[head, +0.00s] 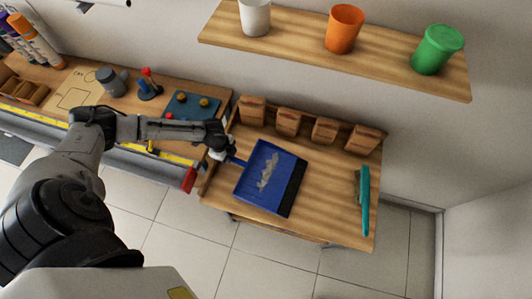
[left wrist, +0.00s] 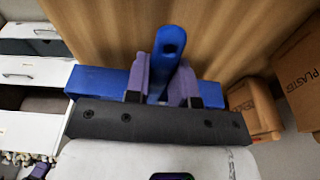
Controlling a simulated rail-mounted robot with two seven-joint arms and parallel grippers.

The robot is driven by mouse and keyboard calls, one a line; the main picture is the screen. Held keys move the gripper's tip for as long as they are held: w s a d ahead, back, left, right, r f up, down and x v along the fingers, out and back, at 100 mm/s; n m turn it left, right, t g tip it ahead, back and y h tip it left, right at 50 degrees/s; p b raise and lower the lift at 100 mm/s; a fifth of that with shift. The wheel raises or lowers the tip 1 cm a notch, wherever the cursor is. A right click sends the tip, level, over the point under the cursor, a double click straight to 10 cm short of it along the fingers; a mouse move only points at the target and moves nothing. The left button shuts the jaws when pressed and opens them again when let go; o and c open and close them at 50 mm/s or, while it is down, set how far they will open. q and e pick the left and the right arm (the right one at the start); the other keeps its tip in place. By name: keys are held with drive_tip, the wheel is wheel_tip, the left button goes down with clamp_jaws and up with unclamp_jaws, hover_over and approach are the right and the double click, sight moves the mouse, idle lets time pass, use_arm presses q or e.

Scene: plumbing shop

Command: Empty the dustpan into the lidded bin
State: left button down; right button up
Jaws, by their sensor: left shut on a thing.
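The blue dustpan (head: 254,186) with a black front lip is over the right-hand wooden table, its open side up. A patch of grey debris (head: 268,171) lies in it. I cannot tell whether the pan touches the table. My left gripper (head: 228,158) is shut on its handle, at the pan's left side. In the left wrist view the two purple fingers close on the blue handle (left wrist: 171,42). A green container (head: 438,50) with a wide rim, looking like a lid on top, stands at the right end of the shelf. My right gripper is out of view.
The wall shelf (head: 300,48) also holds a white cup (head: 255,17) and an orange cup (head: 344,28). Several brown bags (head: 288,122) line the table's back edge. A teal brush-like object (head: 363,200) lies at the right. The table (head: 325,205) between it and the dustpan is clear.

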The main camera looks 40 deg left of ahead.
use_arm(q)
wheel_tip(320, 180, up, 6)
drive_tip(key=p, duration=0.5)
drive_tip(key=shift+r, duration=0.2)
drive_tip(key=shift+f, duration=0.1)
drive_tip(key=shift+r+h+p, duration=0.5)
drive_tip(key=shift+r+p, duration=0.55)
drive_tip(key=shift+r, duration=0.95)
